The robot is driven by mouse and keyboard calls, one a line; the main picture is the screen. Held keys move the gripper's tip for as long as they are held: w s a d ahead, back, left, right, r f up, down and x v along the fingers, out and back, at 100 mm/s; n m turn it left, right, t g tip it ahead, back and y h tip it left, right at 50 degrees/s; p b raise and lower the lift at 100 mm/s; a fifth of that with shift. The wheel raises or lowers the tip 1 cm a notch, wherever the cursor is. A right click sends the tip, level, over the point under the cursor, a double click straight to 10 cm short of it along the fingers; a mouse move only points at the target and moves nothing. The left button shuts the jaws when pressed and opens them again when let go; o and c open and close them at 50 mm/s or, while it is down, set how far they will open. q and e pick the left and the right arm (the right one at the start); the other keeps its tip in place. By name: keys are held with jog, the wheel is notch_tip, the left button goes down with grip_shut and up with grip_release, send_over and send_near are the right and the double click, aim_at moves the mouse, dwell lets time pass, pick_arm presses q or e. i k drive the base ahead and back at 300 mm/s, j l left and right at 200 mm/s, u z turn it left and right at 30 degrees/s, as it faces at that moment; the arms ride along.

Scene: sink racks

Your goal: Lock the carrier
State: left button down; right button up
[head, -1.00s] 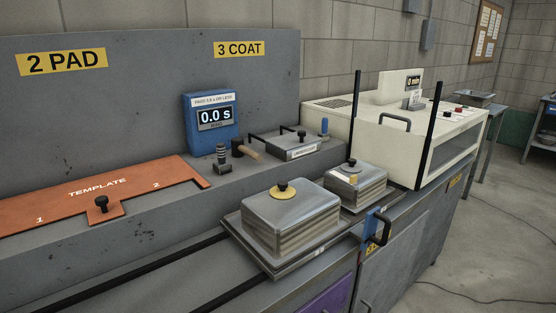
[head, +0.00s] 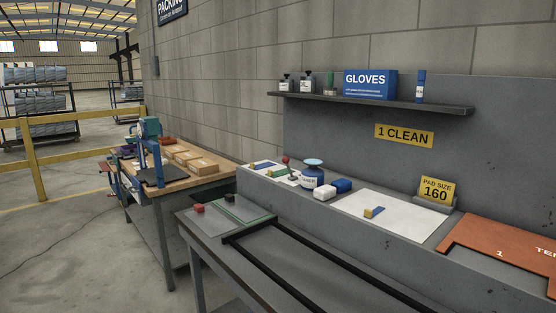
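The carrier does not show in the head view now. Two dark rails (head: 272,274) run along the bench top from the left end toward the lower right, and the part of them in view is empty. Neither of my grippers is in view.
A shelf (head: 370,102) holds a gloves box (head: 370,84). A wooden workbench (head: 200,178) stands further left. Open floor (head: 60,230) lies at left.

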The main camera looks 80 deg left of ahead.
aim_at(286, 160)
jog(key=u, duration=0.45)
jog(key=l+u, duration=0.1)
jog(key=u, duration=0.3)
jog(key=k+u, duration=0.1)
jog(key=u, duration=0.35)
jog(key=l+u, duration=0.1)
jog(key=u, duration=0.75)
jog(key=k+u, duration=0.1)
jog(key=u, duration=0.35)
jog(key=i+j, duration=0.2)
